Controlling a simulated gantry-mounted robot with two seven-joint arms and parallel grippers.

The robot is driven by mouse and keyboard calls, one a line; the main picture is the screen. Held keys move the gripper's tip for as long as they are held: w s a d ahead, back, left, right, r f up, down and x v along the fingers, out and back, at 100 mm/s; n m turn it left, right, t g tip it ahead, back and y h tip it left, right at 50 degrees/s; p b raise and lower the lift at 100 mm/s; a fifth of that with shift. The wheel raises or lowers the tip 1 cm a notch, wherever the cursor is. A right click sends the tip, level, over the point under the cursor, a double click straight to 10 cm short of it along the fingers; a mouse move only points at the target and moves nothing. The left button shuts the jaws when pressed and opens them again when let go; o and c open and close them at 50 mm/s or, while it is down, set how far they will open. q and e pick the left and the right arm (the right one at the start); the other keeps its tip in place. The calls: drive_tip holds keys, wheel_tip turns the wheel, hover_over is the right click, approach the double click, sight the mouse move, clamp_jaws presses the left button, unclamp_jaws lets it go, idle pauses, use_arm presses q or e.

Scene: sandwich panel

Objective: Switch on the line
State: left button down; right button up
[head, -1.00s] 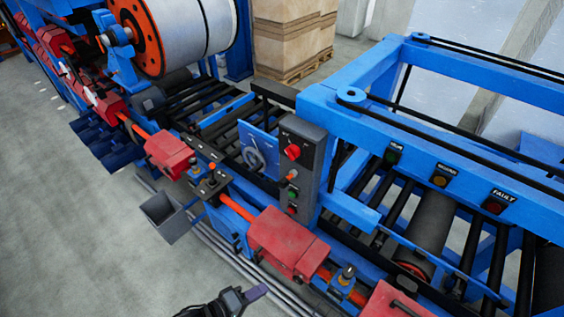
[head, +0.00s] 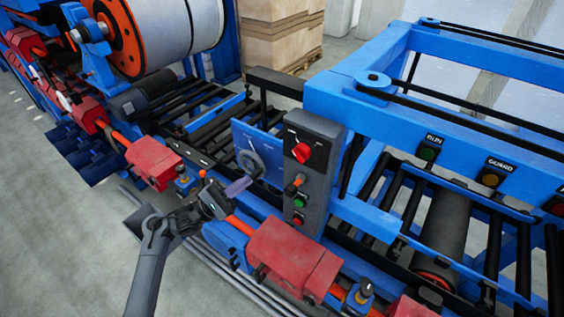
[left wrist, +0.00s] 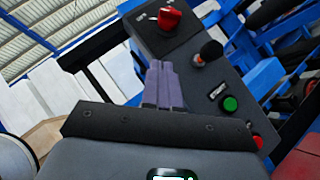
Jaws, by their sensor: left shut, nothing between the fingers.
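A grey control box (head: 316,181) stands upright at the edge of the blue line. My right gripper is out of view.
A blue plate with a round dial (head: 250,160) stands just left of the box. Red housings (head: 293,255) line the front edge. RUN (head: 427,153) and GUARD (head: 490,179) lamps sit on the frame at right. Grey floor at lower left is open.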

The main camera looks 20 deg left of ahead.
use_arm(q)
drive_tip(key=shift+r, duration=0.2)
drive_tip(key=shift+w, duration=0.1)
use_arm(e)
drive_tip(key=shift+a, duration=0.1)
use_arm(q)
drive_tip(key=p, duration=0.5)
approach(301, 153)
drive_tip(key=shift+w+d+r, duration=0.3)
drive_tip(key=shift+w+r, duration=0.2)
drive_tip(key=shift+w, duration=0.15)
drive_tip(key=shift+w+d+r, duration=0.35)
drive_tip(key=shift+w+r, duration=0.15)
drive_tip(key=shift+w, duration=0.2)
drive_tip(key=shift+w+d+r, duration=0.3)
drive_tip(key=shift+w+r, duration=0.15)
drive_tip(key=shift+w, duration=0.2)
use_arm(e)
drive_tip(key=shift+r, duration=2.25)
use_arm(q)
drive_tip(key=shift+r+m+g, duration=0.1)
drive_tip(key=shift+m+g, duration=0.4)
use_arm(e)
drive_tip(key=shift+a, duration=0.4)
